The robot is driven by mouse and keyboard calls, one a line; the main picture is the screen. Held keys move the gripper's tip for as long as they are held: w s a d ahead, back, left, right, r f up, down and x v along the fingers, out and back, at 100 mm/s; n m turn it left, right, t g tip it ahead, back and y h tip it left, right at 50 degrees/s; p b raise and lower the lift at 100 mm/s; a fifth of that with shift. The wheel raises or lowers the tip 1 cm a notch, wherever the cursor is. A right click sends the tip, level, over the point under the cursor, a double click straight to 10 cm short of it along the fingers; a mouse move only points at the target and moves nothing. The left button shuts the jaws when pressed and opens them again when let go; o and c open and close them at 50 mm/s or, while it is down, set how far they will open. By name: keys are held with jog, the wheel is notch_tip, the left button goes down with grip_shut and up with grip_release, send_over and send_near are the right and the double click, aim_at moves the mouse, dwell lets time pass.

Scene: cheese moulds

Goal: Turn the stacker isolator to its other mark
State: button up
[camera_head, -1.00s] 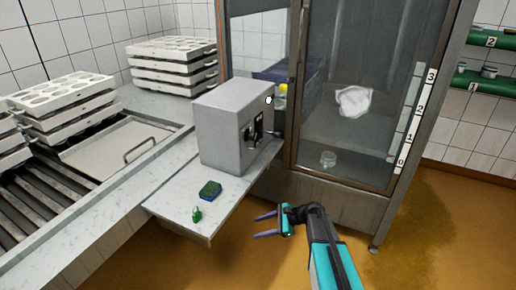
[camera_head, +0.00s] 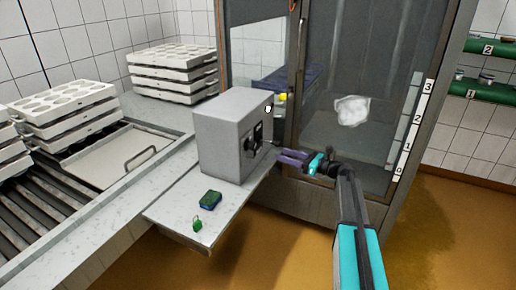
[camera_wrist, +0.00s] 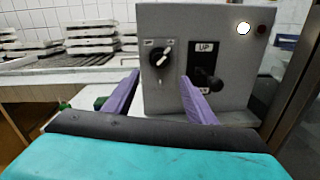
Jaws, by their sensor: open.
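The grey control box (camera_head: 228,140) stands on the metal shelf. In the wrist view its front face (camera_wrist: 225,55) carries a dark rotary isolator knob with a pale pointer (camera_wrist: 160,56) at the left, set between marks too small to read. The pointer tilts up to the right. Right of it is a black lever (camera_wrist: 206,78) under a plate reading UP. A white lamp (camera_wrist: 244,28) is lit at the top right. My gripper (camera_head: 290,160) is open and empty in front of the box. In the wrist view its purple fingers (camera_wrist: 158,95) are apart, below and either side of the knob, touching nothing visible.
A glass-fronted cabinet (camera_head: 355,150) stands close right of the box. White mould stacks (camera_head: 170,72) stand at the left and back.

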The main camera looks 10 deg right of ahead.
aim_at(255, 147)
jog(key=p+x, duration=0.3)
jog(key=x, duration=1)
jog(key=shift+w+a+f+p, duration=0.1)
jog(key=shift+w+a+p, duration=0.1)
jog(key=shift+a+p, duration=0.15)
jog(key=shift+c, duration=0.2)
jog(key=c, duration=1)
